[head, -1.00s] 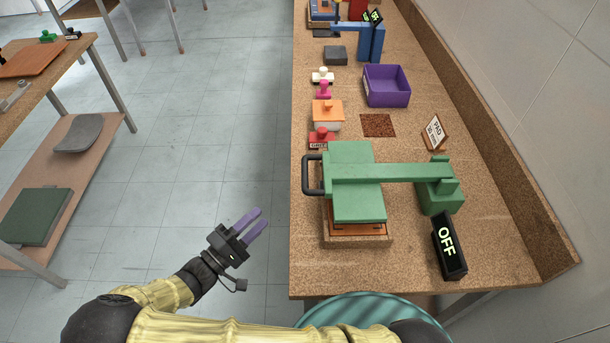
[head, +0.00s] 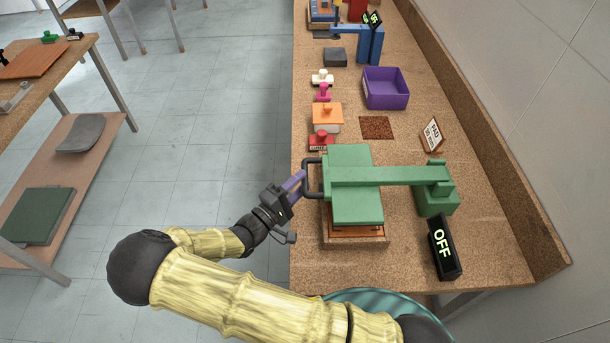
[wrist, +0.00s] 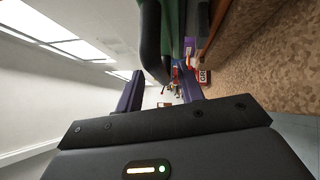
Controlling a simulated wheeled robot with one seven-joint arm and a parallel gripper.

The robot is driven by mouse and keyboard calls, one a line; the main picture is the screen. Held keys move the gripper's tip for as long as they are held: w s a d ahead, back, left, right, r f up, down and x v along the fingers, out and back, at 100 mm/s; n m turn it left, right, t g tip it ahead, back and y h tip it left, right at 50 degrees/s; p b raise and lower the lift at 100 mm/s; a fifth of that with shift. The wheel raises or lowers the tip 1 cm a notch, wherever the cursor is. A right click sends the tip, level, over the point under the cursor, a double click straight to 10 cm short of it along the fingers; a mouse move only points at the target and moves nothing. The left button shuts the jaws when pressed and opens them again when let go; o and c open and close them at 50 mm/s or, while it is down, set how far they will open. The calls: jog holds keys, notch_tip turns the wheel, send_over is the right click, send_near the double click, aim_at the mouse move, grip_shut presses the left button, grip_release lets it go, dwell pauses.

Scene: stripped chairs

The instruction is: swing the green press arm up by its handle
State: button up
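The green press arm (head: 395,175) lies flat over the green press block (head: 357,207), reaching left from its green post (head: 436,200). My gripper (head: 296,181) is at the handle's left side, coming from the lower left. In the wrist view the two purple fingers (wrist: 161,88) are apart, with the black handle (wrist: 151,45) showing between and beyond them. I cannot tell whether they touch it.
A red stamp (head: 321,141), orange stamp (head: 327,115), purple bin (head: 386,88) and small card sign (head: 432,135) are farther along the table. A blue press (head: 370,42) stands beyond.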

jog(key=shift+x, duration=1.3)
grip_shut()
jog(key=shift+a+r, duration=0.1)
jog(key=shift+r, duration=0.05)
